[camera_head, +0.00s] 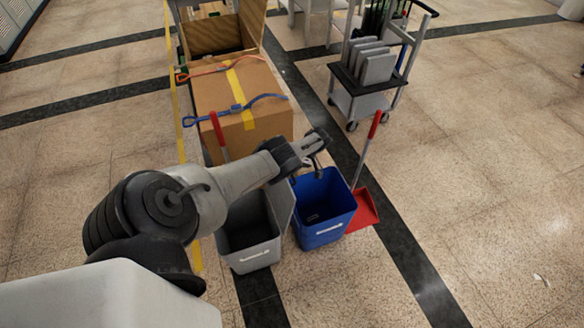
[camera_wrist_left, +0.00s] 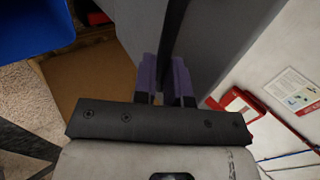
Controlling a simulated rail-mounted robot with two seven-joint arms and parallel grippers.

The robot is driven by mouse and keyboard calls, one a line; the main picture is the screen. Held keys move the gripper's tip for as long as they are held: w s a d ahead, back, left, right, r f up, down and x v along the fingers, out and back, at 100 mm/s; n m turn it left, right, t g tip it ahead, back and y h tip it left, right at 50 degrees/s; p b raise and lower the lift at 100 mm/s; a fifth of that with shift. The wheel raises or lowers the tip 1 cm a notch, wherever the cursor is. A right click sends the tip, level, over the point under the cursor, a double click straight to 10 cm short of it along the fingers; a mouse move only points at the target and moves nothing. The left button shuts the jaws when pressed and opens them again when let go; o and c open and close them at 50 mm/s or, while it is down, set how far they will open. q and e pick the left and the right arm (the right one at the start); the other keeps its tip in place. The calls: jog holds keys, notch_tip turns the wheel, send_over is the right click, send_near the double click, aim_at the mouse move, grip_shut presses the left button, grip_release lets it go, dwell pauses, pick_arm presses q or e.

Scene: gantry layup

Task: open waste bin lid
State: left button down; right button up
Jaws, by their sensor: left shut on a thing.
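A grey waste bin (camera_head: 262,260) stands on the floor with its top open. Its grey lid (camera_head: 283,203) stands up steeply on the bin's right side, beside the blue bin (camera_head: 325,232). My left gripper (camera_head: 322,150) is above and behind the bins. In the left wrist view, its purple fingers (camera_wrist_left: 166,82) are shut on a thin dark edge between grey surfaces, which looks like the lid (camera_wrist_left: 215,40). The exact contact is hard to make out in the head view. My right gripper is in neither view.
A cardboard box (camera_head: 220,95) with blue and red straps is behind the bins. A red dustpan (camera_head: 364,211) with a long handle stands right of the blue bin. A trolley (camera_head: 362,85) is farther back. The floor at right is clear.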

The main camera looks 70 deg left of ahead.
pick_arm(q)
jog(key=shift+s+d+f, duration=0.1)
jog(key=shift+f, duration=0.3)
jog(key=c, duration=1.5)
grip_release()
jog(key=shift+c, duration=0.2)
jog(key=o, duration=0.4)
jog(key=shift+d+r, duration=0.1)
jog(key=shift+r, duration=0.1)
jog(key=shift+r, duration=0.1)
jog(key=b+v, duration=0.2)
jog(key=v, duration=1.1)
jog(key=shift+w+r, duration=0.2)
jog(key=shift+w, duration=0.15)
